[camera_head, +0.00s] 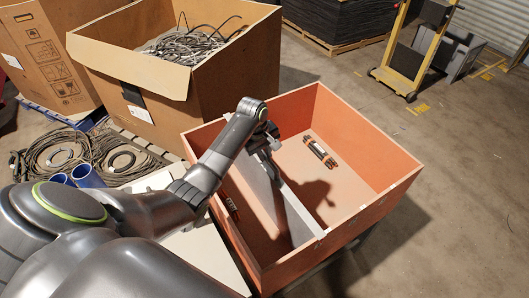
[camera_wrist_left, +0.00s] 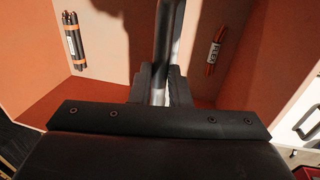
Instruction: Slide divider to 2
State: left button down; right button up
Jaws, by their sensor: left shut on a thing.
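The divider (camera_head: 284,207) is a thin grey panel standing upright across the orange box (camera_head: 366,133), splitting it into a left and a right compartment. My left gripper (camera_head: 266,143) is over the far end of the divider and shut on its top edge. In the left wrist view my gripper's fingers (camera_wrist_left: 162,86) stand on either side of the divider (camera_wrist_left: 168,40). No number 2 can be made out on the box. My right gripper is not in view.
A cable bundle (camera_head: 320,151) lies in the right compartment and another (camera_head: 231,206) in the left one, near the wall. A large cardboard box (camera_head: 215,89) of cable scrap stands behind. Cable coils (camera_head: 75,155) and blue cylinders (camera_head: 87,176) lie at left.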

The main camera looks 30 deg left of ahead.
pick_arm(q)
jog(key=w+d+b, duration=0.7)
jog(key=w, duration=0.5)
jog(key=shift+w+r, duration=0.1)
jog(key=c, duration=1.4)
grip_release()
jog(key=shift+o, duration=0.2)
